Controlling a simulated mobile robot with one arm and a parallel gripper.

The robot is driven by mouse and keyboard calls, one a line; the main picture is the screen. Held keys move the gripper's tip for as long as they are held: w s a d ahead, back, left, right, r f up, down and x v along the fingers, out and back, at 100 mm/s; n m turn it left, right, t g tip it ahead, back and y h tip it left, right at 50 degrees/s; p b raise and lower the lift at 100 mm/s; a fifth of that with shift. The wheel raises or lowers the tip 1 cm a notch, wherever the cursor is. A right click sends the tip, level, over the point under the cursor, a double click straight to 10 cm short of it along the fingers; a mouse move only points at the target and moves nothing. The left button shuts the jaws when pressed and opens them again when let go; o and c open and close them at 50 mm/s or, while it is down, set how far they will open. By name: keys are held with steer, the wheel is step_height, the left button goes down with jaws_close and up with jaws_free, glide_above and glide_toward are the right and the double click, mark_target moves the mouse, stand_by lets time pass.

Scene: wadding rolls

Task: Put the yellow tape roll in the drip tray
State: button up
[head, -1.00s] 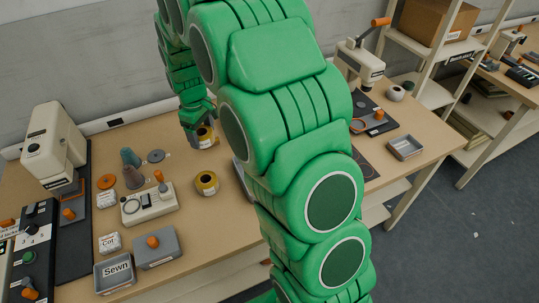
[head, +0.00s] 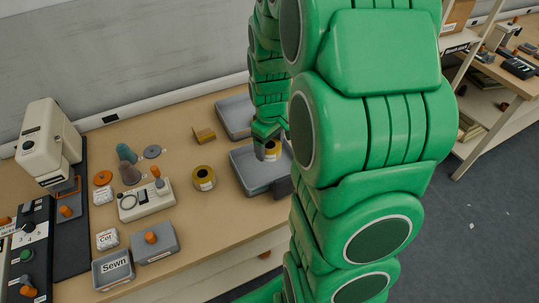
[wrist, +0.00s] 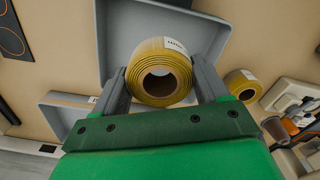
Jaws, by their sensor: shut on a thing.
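A yellow tape roll (wrist: 138,68) with a white label is held between the two fingers of my gripper (wrist: 160,70), seen in the wrist view. In the head view the roll (head: 274,153) shows at the end of my gripper (head: 267,146). The gripper is shut on the roll. A grey shallow tray (head: 247,160) lies below it; in the wrist view the tray (wrist: 120,35) spreads behind the roll. The roll appears to be over the tray; I cannot tell whether it touches the floor of it.
A second yellow roll (head: 203,179) stands on the table left of the tray. My arm hides the table's right side.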

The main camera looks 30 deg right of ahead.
mark_target(269, 173)
steer(key=shift+f, duration=4.85)
steer(key=shift+f, duration=0.15)
steer(key=o, duration=1)
steer(key=shift+o, duration=0.2)
step_height(269, 173, up, 12)
steer(key=shift+s+a+r, duration=0.2)
steer(key=shift+r, duration=0.2)
steer(key=s+a+r+m, duration=0.1)
steer(key=s+a+r, duration=0.2)
steer(key=s, duration=0.5)
steer(key=s+a+r+m+g, duration=0.1)
steer(key=s+a+r, duration=0.3)
steer(key=s, duration=0.5)
steer(key=s+a+r+m, duration=0.2)
steer(key=s+r, duration=0.3)
steer(key=s, duration=0.3)
steer(key=shift+s+a+r+m+g, duration=0.3)
steer(key=shift+a+r+g, duration=0.1)
steer(key=shift+a, duration=0.35)
steer(key=shift+f, duration=0.1)
